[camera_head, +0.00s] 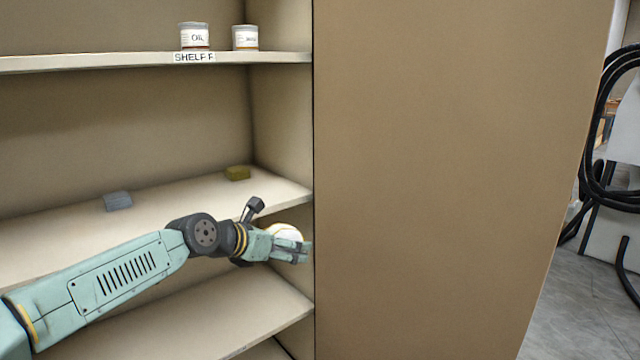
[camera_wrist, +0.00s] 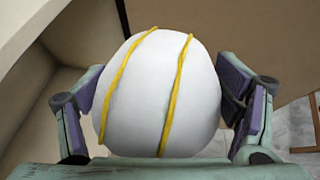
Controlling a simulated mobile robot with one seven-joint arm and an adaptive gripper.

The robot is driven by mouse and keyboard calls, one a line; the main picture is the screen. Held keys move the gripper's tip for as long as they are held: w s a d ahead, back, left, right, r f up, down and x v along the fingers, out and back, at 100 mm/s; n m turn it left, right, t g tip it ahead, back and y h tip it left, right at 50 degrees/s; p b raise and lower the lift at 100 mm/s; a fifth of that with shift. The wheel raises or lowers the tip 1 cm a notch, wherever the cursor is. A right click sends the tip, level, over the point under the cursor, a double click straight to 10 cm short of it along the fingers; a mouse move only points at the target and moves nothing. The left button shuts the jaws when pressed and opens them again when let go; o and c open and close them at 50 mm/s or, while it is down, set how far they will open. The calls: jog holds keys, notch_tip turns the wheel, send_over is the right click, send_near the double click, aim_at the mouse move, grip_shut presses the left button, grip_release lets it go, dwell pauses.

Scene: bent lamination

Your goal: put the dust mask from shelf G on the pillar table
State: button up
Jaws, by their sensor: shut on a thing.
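The dust mask (camera_wrist: 150,100) is a white rounded cup with two yellow straps. It fills the middle of the wrist view, between the two finger pads of my gripper (camera_wrist: 165,100), which is shut on it. In the head view the mask (camera_head: 287,231) shows as a white piece partly hidden behind the fingers. My gripper (camera_head: 290,246) is at the right end of the shelving, by the front edge of the middle shelf and near the side panel. The pillar table is not recognisable in either view.
A shelf labelled SHELF F (camera_head: 194,57) holds two jars (camera_head: 195,36). The middle shelf (camera_head: 60,235) carries a grey block (camera_head: 117,201) and a yellow-green sponge-like block (camera_head: 237,173). A broad brown side panel (camera_head: 450,170) stands right. Black hoses (camera_head: 600,140) hang beyond it, above grey floor (camera_head: 570,310).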

jog(key=d+f+n+t+y, duration=0.1)
jog(key=d+f+n+y, duration=0.1)
jog(key=f, duration=1.1)
jog(key=d+f+n+t+y, duration=0.1)
jog(key=f+n+y, duration=0.1)
jog(key=f, duration=1)
jog(key=s+d+f+n+y, duration=0.1)
jog(key=s+d+f, duration=0.1)
jog(key=s+f, duration=0.6)
jog(key=s+d+f+n+y, duration=0.2)
jog(key=s+f, duration=0.6)
jog(key=f, duration=0.5)
jog(key=shift+s+d, duration=0.2)
jog(key=shift+d, duration=0.25)
